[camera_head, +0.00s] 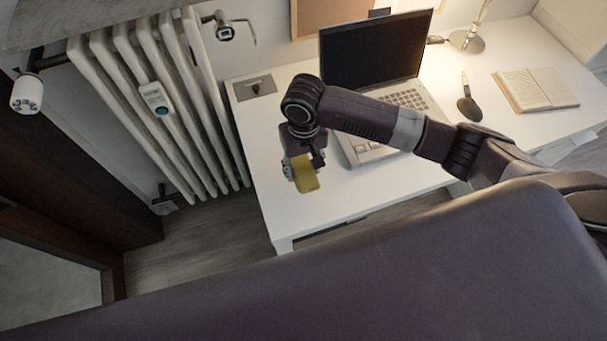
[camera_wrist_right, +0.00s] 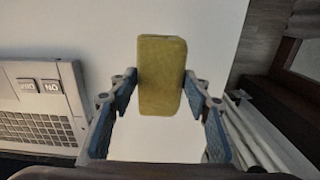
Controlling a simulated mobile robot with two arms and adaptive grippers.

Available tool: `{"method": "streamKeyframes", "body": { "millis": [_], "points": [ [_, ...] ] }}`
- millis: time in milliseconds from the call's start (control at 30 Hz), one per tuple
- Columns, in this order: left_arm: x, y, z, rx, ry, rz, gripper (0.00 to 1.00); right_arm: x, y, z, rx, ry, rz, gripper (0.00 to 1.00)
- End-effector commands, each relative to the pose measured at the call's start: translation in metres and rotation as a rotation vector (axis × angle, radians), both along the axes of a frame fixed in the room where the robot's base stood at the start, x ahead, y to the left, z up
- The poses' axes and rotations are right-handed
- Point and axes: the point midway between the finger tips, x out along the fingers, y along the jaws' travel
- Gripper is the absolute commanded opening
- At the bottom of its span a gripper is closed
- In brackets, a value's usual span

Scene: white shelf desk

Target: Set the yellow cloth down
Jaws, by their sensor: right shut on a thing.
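The yellow cloth (camera_head: 305,174) is a small block-like piece at the left part of the white desk (camera_head: 285,215). In the right wrist view the yellow cloth (camera_wrist_right: 161,75) stands between the two fingers, touched on both sides. My right gripper (camera_head: 304,158) points down and is shut on it; its fingers also show in the wrist view (camera_wrist_right: 161,92). I cannot tell whether the cloth touches the desk top. My left gripper is not in view.
An open laptop (camera_head: 408,98) stands right of the gripper, behind my right arm. A dark brush-like object (camera_head: 468,106), an open book (camera_head: 535,90) and a lamp (camera_head: 467,40) are farther right. A radiator (camera_head: 160,100) stands left of the desk. The desk's front left is clear.

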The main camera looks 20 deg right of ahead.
Motion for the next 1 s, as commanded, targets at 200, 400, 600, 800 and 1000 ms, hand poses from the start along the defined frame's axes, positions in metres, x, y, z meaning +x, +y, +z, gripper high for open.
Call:
{"method": "streamKeyframes", "body": {
  "millis": [200, 400, 600, 800, 1000],
  "points": [
    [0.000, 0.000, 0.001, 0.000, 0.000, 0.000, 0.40, -0.001, 0.000, -0.023, -0.002, 0.003, 0.000, 0.25],
    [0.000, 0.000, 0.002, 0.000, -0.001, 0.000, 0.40, 0.000, 0.000, -0.046, 0.000, 0.000, 0.000, 0.25],
    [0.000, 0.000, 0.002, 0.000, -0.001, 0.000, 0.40, 0.000, 0.000, -0.047, 0.001, -0.001, 0.001, 0.25],
    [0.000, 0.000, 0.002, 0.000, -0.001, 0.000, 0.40, 0.000, 0.000, -0.047, 0.000, -0.001, 0.001, 0.62],
    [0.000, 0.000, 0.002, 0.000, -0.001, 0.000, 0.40, 0.000, 0.000, -0.047, 0.000, -0.001, 0.001, 0.62]
  ]
}}
